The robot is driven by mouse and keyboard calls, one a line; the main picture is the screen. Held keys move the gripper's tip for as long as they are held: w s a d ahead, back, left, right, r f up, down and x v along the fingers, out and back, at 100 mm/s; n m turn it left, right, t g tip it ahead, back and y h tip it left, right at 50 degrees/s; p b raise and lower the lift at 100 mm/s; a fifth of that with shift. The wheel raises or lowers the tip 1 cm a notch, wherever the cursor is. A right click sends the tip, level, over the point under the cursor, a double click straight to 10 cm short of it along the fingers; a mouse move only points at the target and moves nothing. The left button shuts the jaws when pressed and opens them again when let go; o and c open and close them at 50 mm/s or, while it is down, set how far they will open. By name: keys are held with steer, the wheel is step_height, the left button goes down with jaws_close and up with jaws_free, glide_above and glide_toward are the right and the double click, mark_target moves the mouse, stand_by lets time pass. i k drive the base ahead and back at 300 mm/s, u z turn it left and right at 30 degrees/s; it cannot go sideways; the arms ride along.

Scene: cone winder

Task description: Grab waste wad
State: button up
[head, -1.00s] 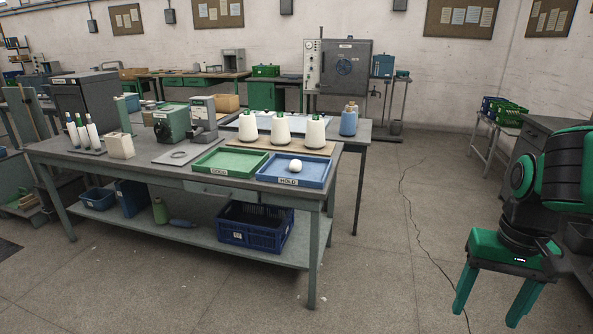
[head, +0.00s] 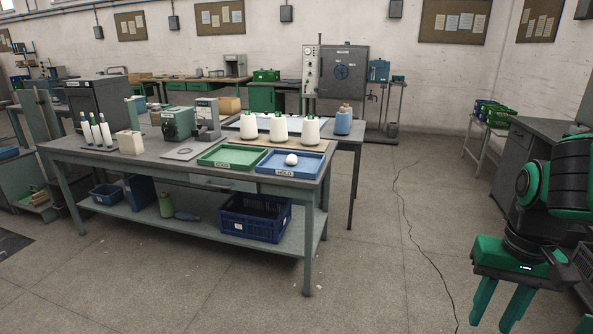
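A small white rounded lump (head: 291,160) lies in the blue tray (head: 302,174) labelled HOLD, at the right front of the long grey table. I cannot tell for sure that it is the waste wad, and nothing else in view is clearly a wad. My gripper (head: 499,310) hangs at the lower right, fingers pointing down and spread apart with nothing between them. It is well to the right of the table and far from the lump.
A green tray (head: 232,157) sits beside the blue one, with several white cones (head: 249,126) behind. A blue crate (head: 254,219) stands on the lower shelf. A dark grey bench (head: 511,165) is at the right. The floor between table and arm is clear.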

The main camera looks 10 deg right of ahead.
mark_target(292, 159)
steer(key=u, duration=0.55)
steer(key=i, duration=1.85)
steer(key=z, duration=0.85)
steer(key=i, duration=0.8)
steer(key=z, duration=0.5)
